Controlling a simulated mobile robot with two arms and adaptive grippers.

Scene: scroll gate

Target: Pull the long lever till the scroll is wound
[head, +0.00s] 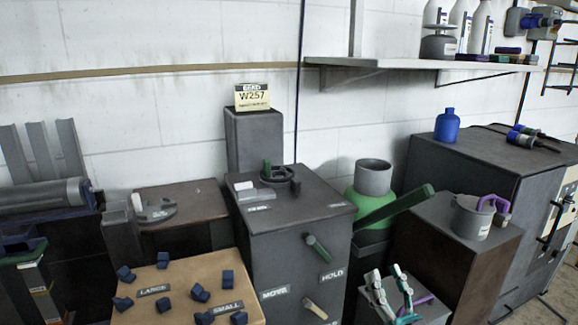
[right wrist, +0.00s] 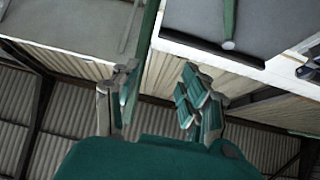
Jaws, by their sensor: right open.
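The long green lever (head: 395,208) slants up to the right beside the grey cabinet in the head view, in front of a light green rounded container. My right gripper (head: 388,275) is below the lever, apart from it, with its fingers pointing up and nothing between them. In the right wrist view my right gripper (right wrist: 155,95) is open, its two fingers spread. A green rod with a rounded end (right wrist: 229,25) shows beyond the fingers there; I cannot tell if it is the lever. A grey roll (head: 45,194) lies at the far left; I cannot tell if it is the scroll. My left gripper is out of view.
The grey cabinet (head: 295,235) carries short handles and labels MOVE and HOLD. A dark box with a grey mug (head: 470,218) stands right of the lever. A wooden board with several blue blocks (head: 185,275) is at the front left. A shelf (head: 400,63) hangs above.

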